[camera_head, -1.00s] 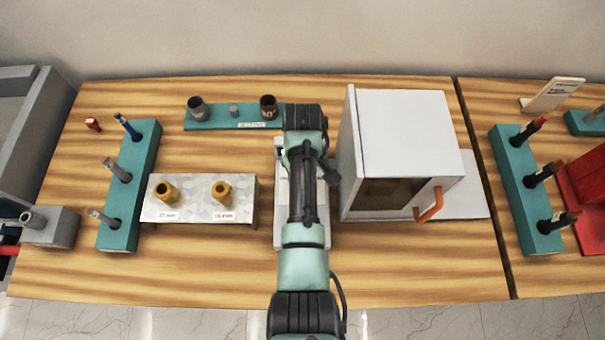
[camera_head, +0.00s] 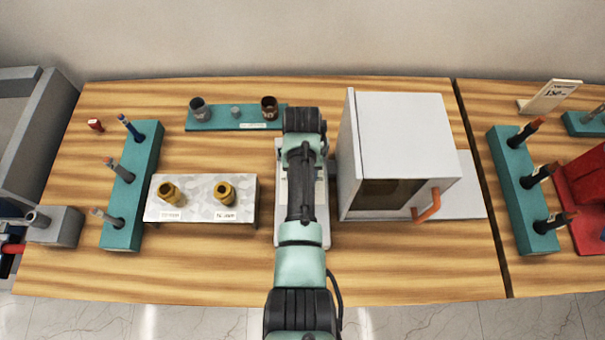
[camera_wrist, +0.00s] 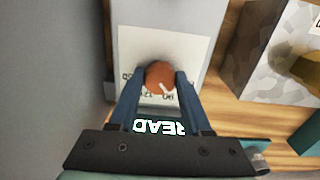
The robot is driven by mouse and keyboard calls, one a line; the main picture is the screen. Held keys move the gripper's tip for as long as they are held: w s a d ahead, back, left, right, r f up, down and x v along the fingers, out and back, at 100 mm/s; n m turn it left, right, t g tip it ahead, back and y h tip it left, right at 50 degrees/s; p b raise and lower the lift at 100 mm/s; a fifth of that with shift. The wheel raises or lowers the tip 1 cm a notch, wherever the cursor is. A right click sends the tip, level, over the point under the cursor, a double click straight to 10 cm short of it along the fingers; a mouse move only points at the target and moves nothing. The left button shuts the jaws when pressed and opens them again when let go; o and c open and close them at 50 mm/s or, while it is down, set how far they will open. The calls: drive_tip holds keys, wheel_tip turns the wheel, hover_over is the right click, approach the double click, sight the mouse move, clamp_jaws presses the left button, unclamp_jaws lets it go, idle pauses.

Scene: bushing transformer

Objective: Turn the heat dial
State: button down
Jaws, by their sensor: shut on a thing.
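The heat dial (camera_wrist: 160,76) shows in the wrist view as a round orange-brown knob with a light pointer mark, on a white marked plate (camera_wrist: 190,45). My gripper (camera_wrist: 160,88) has its two dark blue fingers on either side of the dial and is shut on it. The dial sits on a light grey control box (camera_head: 318,230), which is mostly hidden under my arm in the head view. Some printed markings around the dial are covered by the fingers. A lit "READ" display (camera_wrist: 158,127) shows upside down between the fingers.
A white oven-like cabinet (camera_head: 410,135) with an orange handle (camera_head: 427,205) stands close to the right of my arm. A metal block with two brass bushings (camera_head: 202,212) stands to the left. Teal racks (camera_head: 132,190) hold tools farther left. The table front is clear.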

drive_tip(key=m, duration=0.6)
drive_tip(key=shift+a+r+m+p, duration=0.1)
drive_tip(key=shift+m+p, duration=0.2)
drive_tip(key=shift+p, duration=0.05)
drive_tip(key=m, duration=0.6)
drive_tip(key=shift+w, duration=0.15)
drive_tip(key=shift+m, duration=0.3)
drive_tip(key=shift+c, duration=1.7)
unclamp_jaws()
wheel_tip(320, 180, up, 13)
drive_tip(key=b, duration=0.1)
drive_tip(key=shift+b, duration=0.4)
